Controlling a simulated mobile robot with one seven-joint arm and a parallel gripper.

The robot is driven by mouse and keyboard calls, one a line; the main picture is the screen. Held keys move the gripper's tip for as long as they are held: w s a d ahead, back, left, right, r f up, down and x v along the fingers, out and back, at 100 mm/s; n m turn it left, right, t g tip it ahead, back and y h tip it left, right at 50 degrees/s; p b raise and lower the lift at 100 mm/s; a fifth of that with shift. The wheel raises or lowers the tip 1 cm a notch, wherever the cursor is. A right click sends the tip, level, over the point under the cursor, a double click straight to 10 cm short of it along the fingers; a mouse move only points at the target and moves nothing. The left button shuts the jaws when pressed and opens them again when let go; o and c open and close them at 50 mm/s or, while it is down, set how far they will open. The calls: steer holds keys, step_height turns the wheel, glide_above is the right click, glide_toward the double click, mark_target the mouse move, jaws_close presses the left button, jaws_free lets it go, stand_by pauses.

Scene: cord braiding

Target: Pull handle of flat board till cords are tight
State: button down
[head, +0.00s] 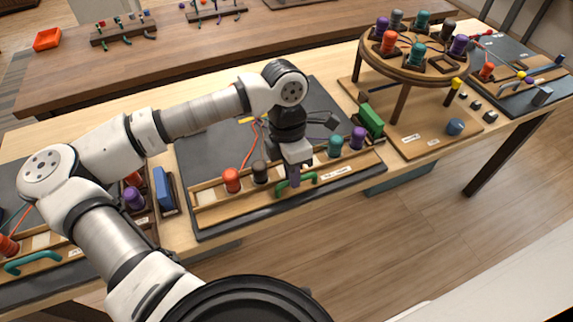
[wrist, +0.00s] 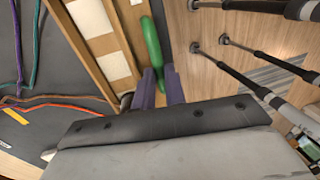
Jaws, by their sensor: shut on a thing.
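The flat board (head: 195,208) lies on the near table, a dark panel with a wooden frame along its front. Its green handle (head: 309,180) is at the front edge; it also shows in the wrist view (wrist: 152,42). My gripper (head: 294,181) reaches down over it, and its purple fingers (wrist: 160,78) are shut on the handle, one on each side. Purple (wrist: 17,60), green and orange cords (wrist: 65,98) lie across the dark panel with visible bends. Orange (head: 232,180), black, teal and purple spools stand along the frame. My arm hides part of the cords.
A round wooden stand (head: 420,70) with several spools stands to the right. A green block (head: 371,121) is near the board's right end, and a blue block (head: 165,190) to its left. Open floor lies in front of the table.

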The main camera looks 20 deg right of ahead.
steer(key=shift+s, duration=0.95)
steer(key=shift+d, duration=0.1)
steer(key=c, duration=1.5)
jaws_free()
steer(key=shift+s, duration=0.1)
steer(key=shift+o, duration=0.2)
steer(key=shift+r, duration=0.15)
steer(key=shift+w+r, duration=0.25)
steer(key=shift+r, duration=0.05)
step_height(320, 180, up, 13)
steer(key=w+b, duration=0.2)
steer(key=shift+w+f, duration=0.15)
